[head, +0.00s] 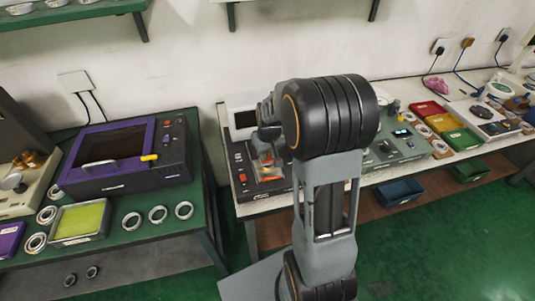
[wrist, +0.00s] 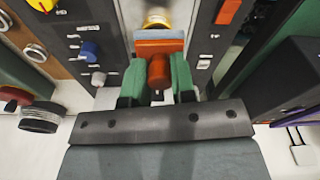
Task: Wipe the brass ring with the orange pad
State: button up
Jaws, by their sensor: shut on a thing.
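My gripper (wrist: 158,78) is shut, its two green fingers on either side of the rounded orange-brown handle of the orange pad (wrist: 160,47). The pad is a flat block with a grey layer along its far side. Just beyond it in the wrist view is the brass ring (wrist: 157,17), yellow and shiny, partly cut off by the top edge. The pad is very close to the ring; I cannot tell whether they touch. In the head view my arm hides most of the gripper, and a bit of orange shows below it over a dark panel device.
Control panels with a blue knob (wrist: 89,50) and an orange switch (wrist: 228,12) flank the gripper closely. A purple-framed machine (head: 120,160) stands on the green bench at left. Red, yellow and green trays (head: 462,143) sit at right. Metal rings lie on the left bench.

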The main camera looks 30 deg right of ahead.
jog(key=shift+d+r+p, duration=0.1)
jog(key=shift+r+p, duration=1.5)
jog(key=shift+r, duration=1)
